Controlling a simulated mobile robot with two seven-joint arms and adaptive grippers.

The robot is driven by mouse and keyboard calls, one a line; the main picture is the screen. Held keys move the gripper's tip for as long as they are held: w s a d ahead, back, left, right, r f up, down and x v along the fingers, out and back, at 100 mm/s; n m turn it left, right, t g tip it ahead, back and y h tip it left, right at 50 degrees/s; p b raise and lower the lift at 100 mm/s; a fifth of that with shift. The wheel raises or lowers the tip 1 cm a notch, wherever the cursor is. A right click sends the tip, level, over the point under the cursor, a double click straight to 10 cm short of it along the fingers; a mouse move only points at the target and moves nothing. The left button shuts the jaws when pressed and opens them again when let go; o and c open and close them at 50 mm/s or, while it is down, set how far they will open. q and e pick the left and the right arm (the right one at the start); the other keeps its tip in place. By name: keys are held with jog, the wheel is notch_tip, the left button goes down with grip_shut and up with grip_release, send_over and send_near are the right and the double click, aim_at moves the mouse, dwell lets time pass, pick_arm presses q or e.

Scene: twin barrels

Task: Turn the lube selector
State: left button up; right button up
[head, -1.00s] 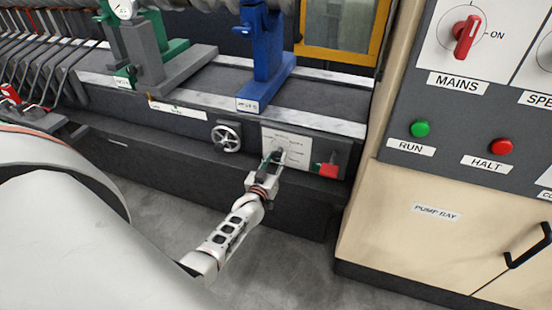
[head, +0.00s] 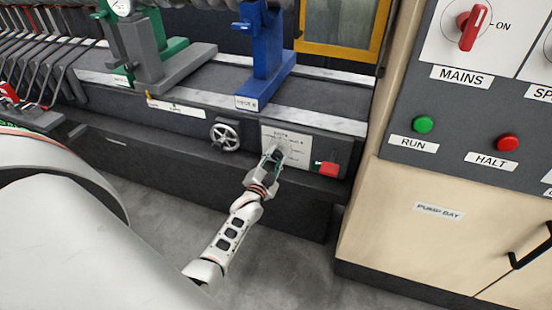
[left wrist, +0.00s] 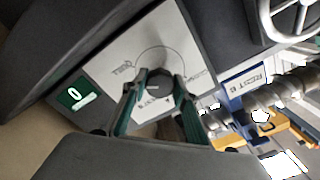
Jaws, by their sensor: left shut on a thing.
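The lube selector is a small dark round knob (left wrist: 152,82) in the middle of a pale dial plate (left wrist: 112,58) with printed position labels. The plate (head: 298,144) also shows in the head view, on the front of the dark machine bed. My left gripper (head: 274,154) reaches it from below, with its fingertips at the dial. In the left wrist view the two fingers of my left gripper (left wrist: 156,92) lie on either side of the knob, shut on it. The fingers partly hide the knob in the head view. My right gripper is not in view.
A handwheel (head: 225,137) is left of the plate, and a red part (head: 327,169) is to its right. A blue stand (head: 266,60) rises above. The control cabinet (head: 450,190) bounds the right side. Bare floor (head: 270,255) lies below.

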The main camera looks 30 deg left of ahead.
pick_arm(q)
jog(key=shift+f+m+b, duration=0.1)
jog(key=shift+m+b, duration=0.2)
jog(key=shift+m, duration=0.8)
jog(key=o, duration=1.1)
jog(key=shift+s, duration=0.15)
jog(key=v, duration=0.7)
jog(key=shift+s, duration=0.15)
jog(key=s+d+f+n+g+h, duration=0.2)
jog(key=s+d+f+g+h, duration=0.1)
jog(key=s+d, duration=0.7)
jog(key=s+d+f+n+g+h+p, duration=0.1)
jog(key=s+d+f+g+h, duration=0.3)
jog(key=s+d, duration=0.7)
jog(key=s+f+n, duration=0.1)
jog(key=s+f, duration=0.1)
jog(key=s, duration=0.4)
